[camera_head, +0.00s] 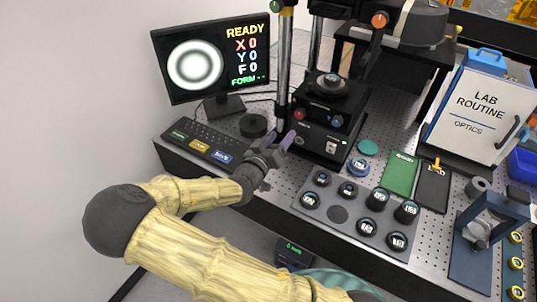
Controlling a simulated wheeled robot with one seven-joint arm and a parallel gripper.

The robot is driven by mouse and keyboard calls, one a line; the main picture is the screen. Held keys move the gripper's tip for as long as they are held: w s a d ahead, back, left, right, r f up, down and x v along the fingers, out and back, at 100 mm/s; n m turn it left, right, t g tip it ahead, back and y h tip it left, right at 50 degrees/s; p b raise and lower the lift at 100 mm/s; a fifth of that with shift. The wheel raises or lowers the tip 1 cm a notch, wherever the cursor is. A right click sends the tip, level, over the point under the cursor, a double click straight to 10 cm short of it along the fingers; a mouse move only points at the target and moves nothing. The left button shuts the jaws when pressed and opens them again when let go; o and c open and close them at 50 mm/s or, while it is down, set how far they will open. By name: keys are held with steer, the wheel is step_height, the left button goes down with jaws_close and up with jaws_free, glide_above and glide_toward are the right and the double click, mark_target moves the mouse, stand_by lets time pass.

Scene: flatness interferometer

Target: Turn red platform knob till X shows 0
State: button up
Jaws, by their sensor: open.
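The monitor (211,58) at the back left reads READY, with X 0, Y 0, F 0 and FORM with dashes, beside round grey fringes. The red platform knob (299,114) is on the left front of the black interferometer platform (325,107). A blue knob (337,121) sits to its right. My gripper (283,139) is open and empty, below and left of the red knob. Its fingers point up and right toward the instrument. It looks apart from the knob, but the exact gap is hard to tell.
A tray (338,214) with several labelled round parts is at right front. Green and black mats (400,174) lie beyond it. Metal posts (283,75) rise behind the knob.

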steer(key=v, duration=0.6)
steer(key=shift+b, duration=0.35)
stand_by(1.2)
steer(key=d+f+g+y, duration=0.1)
steer(key=f+g+y, duration=0.1)
steer(key=f, duration=0.1)
steer(key=s+d+f+g+y, duration=0.1)
steer(key=d+f+g+y, duration=0.1)
steer(key=f+g, duration=0.1)
steer(key=s+d+f+g+y, duration=0.1)
steer(key=d+f+g+y, duration=0.1)
steer(key=f, duration=0.1)
steer(key=shift+s+f+m+g, duration=0.25)
steer(key=shift+m+g, duration=0.15)
steer(key=s+d+r+n+g+y, duration=0.2)
steer(key=s+d+r+g+y, duration=0.2)
steer(key=s+r, duration=0.5)
steer(key=s+d, duration=0.1)
steer(key=s, duration=0.3)
steer(key=shift+r+y, duration=0.25)
steer(key=shift+y, duration=0.05)
